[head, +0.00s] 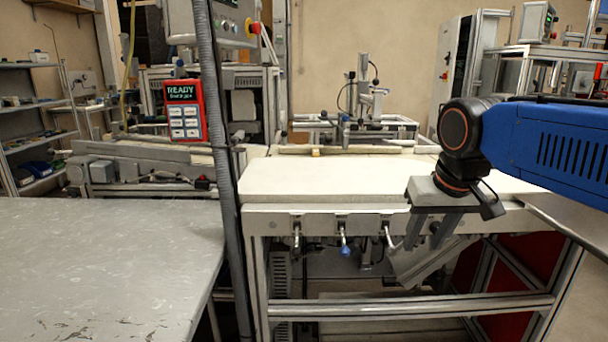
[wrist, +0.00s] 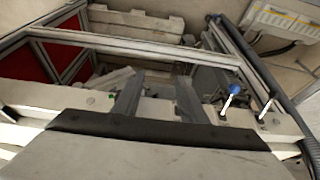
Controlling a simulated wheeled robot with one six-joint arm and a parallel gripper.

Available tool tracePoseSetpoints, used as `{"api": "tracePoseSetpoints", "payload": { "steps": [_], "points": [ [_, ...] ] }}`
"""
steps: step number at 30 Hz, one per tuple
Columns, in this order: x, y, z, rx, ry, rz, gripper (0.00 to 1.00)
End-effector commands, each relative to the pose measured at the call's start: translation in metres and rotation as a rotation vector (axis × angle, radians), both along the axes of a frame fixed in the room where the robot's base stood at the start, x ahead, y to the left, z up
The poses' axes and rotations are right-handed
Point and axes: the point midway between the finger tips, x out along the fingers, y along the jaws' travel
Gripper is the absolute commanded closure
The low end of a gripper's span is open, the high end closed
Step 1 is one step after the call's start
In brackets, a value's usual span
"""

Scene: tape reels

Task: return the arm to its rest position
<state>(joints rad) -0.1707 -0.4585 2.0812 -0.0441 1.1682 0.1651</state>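My gripper (head: 424,243) hangs from my blue arm at the right of the head view, fingers pointing down. It is in front of the white workbench's front edge, with its fingertips below the level of the top. In the wrist view the two dark fingers of my gripper (wrist: 158,92) stand apart with nothing between them. It is open and empty. No tape reel shows in either view.
The white workbench (head: 310,182) has a mostly bare top and levers along its front. A bare grey table (head: 100,260) is at the left. A grey vertical post (head: 222,150) stands between them. A red device (head: 184,112) reads READY.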

Motion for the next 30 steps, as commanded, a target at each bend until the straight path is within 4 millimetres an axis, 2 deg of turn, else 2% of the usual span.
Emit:
{"api": "tracePoseSetpoints", "payload": {
  "steps": [1, 9, 15, 21, 30],
  "points": [
    [-0.016, -0.008, -0.013, 0.000, -0.007, -0.005, 0.61],
    [-0.092, -0.039, -0.094, -0.006, -0.038, -0.012, 0.61],
    [-0.128, -0.049, -0.140, -0.012, -0.056, -0.015, 0.61],
    [-0.139, -0.051, -0.156, -0.014, -0.061, -0.016, 0.61],
    [-0.139, -0.051, -0.156, -0.014, -0.061, -0.015, 0.61]
  ]
}}
